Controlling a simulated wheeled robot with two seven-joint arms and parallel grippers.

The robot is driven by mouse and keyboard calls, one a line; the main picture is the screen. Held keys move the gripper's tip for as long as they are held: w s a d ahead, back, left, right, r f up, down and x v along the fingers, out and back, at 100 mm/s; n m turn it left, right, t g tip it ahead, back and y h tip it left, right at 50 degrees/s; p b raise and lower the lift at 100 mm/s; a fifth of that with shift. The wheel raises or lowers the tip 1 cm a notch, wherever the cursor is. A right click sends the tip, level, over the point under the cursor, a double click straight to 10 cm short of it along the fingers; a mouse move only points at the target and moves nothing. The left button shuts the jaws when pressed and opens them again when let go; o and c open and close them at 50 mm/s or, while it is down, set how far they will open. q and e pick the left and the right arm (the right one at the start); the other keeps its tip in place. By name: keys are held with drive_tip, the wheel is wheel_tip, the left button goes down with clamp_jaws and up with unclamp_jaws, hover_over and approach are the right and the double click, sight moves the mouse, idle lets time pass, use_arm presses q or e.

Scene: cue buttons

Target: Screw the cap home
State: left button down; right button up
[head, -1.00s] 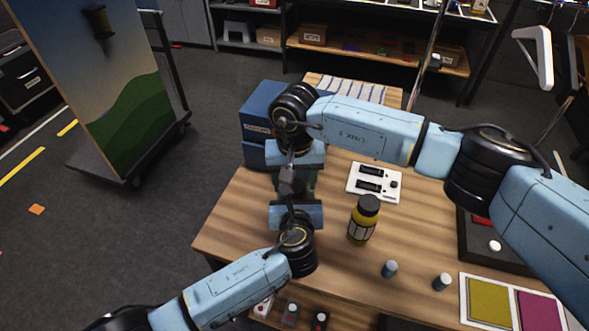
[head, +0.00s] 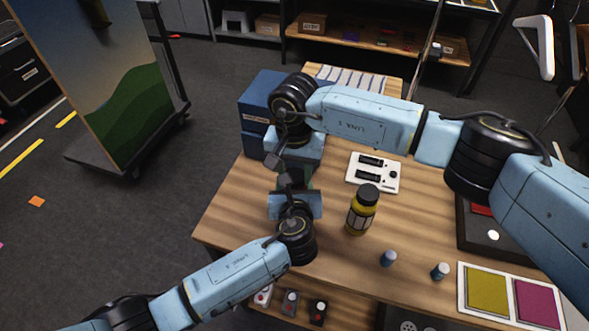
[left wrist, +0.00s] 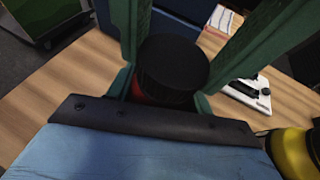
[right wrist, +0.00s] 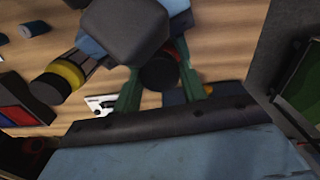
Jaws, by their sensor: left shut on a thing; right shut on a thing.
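A round black cap (left wrist: 172,66) sits on a red body (left wrist: 158,95), between the green fingers of my left gripper (left wrist: 195,50). A dark round end of the same piece (right wrist: 160,72) shows between the green fingers of my right gripper (right wrist: 162,90). In the head view my left gripper (head: 292,190) comes from the front and my right gripper (head: 297,160) from behind. They meet above the table's left part. Both are shut; the left seems to hold the red body and the right the cap. The head view hides the piece, and the cap's seating cannot be told.
A yellow bottle with a black lid (head: 362,210) stands close to the right on the wooden table (head: 235,215). Blue boxes (head: 257,115) stand behind the grippers.

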drive_tip(key=m, duration=0.3)
drive_tip(key=shift+a, duration=0.15)
drive_tip(key=o, duration=1.1)
drive_tip(key=shift+r, duration=2.3)
drive_tip(key=shift+c, duration=0.4)
